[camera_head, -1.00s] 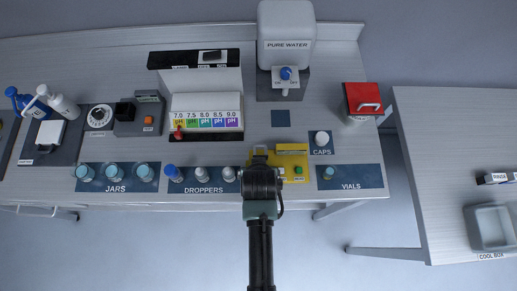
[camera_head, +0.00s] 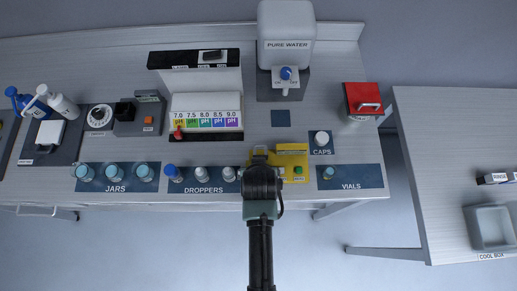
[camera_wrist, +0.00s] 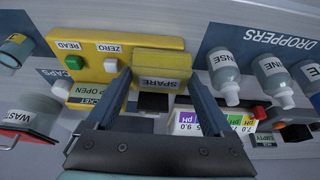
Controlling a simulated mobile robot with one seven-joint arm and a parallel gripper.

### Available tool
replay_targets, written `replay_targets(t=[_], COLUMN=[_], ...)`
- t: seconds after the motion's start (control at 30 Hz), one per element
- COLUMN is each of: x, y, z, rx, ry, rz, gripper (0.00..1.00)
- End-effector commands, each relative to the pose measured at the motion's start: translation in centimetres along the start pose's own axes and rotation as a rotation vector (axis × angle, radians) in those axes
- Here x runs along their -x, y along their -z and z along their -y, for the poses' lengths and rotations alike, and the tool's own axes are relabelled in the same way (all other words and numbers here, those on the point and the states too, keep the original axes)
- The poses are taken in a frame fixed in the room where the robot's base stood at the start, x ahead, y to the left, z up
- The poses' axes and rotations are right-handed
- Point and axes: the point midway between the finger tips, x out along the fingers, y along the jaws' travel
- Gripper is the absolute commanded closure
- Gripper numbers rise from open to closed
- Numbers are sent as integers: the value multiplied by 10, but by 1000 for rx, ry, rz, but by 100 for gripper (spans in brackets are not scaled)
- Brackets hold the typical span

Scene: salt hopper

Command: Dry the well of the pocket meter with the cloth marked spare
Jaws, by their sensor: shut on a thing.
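The yellow cloth marked SPARE (camera_wrist: 160,68) is between the two fingers of my gripper (camera_wrist: 162,92) in the wrist view, and the gripper is shut on it. In the head view the meter (camera_head: 294,152) stands at the table's front, just right of my gripper (camera_head: 260,160). I cannot make out the meter's well, nor whether the cloth touches the meter. A dark block shows just below the cloth in the wrist view.
Droppers (camera_head: 201,174) stand close left of my gripper, with the pH chart (camera_head: 206,117) behind. The vial (camera_head: 328,173), the white caps cup (camera_head: 322,138) and the red-lidded waste bin (camera_head: 362,97) are to the right. The pure water dispenser (camera_head: 286,35) stands at the back.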

Motion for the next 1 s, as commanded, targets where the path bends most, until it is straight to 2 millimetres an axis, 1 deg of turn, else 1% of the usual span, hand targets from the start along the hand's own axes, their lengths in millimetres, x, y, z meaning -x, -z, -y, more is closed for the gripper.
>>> replay_targets(t=[0.47, 0.57, 1.0], x=[2, 8, 48], y=[1, 3, 20], z=[0, 0, 0], rx=[0, 0, 0], ry=[0, 0, 0], rz=[0, 0, 0], gripper=[66, 66, 66])
